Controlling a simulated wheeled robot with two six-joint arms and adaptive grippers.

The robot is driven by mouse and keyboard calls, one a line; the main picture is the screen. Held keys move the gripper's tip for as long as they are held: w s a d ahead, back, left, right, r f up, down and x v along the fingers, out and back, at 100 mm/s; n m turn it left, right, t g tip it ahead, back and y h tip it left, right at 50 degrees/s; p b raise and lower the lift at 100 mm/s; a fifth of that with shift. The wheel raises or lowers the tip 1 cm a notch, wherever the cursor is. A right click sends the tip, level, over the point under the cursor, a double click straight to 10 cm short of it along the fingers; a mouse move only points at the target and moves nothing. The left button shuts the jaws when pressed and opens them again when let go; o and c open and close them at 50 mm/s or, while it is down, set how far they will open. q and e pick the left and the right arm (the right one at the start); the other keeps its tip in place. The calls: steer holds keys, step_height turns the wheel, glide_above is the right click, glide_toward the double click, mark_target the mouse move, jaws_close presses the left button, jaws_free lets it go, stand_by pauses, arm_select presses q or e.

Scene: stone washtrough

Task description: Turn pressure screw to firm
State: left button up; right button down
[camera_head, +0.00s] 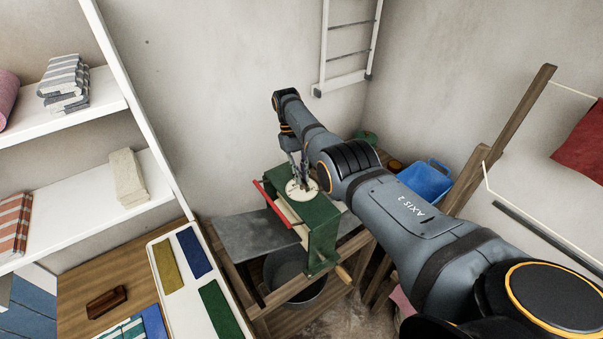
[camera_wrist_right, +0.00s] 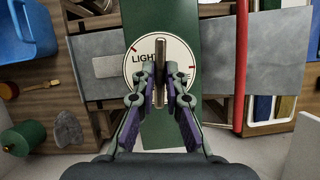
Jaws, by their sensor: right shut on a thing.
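The pressure screw's metal bar (camera_wrist_right: 160,55) stands out over a round white dial (camera_wrist_right: 143,60) on top of the green wringer (camera_wrist_right: 158,20). The word "LIGHT" shows on the dial, along with red marks; other lettering is hidden behind the bar and fingers. In the wrist view my right gripper (camera_wrist_right: 160,97) is shut on the bar, one finger on each side. In the head view the right gripper (camera_head: 298,165) reaches down onto the dial (camera_head: 302,192) of the green wringer (camera_head: 318,222). My left gripper is not in view.
A red bar (camera_head: 277,205) runs along the wringer's left side. A wooden crank grip (camera_head: 343,273) sticks out at its lower front. A metal tub (camera_head: 290,283) is below. A blue basin (camera_head: 427,180) is right, and a tray of coloured cloths (camera_head: 163,278) left.

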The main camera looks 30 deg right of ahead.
steer(key=shift+w+r+n+h, duration=0.15)
steer(key=shift+r+n+h, duration=0.15)
steer(key=shift+n, duration=0.3)
steer(key=shift+f+p, duration=0.1)
steer(key=shift+p, duration=0.2)
steer(key=c, duration=1.5)
jaws_free()
steer(key=shift+o, duration=0.5)
steer(key=shift+f, duration=0.15)
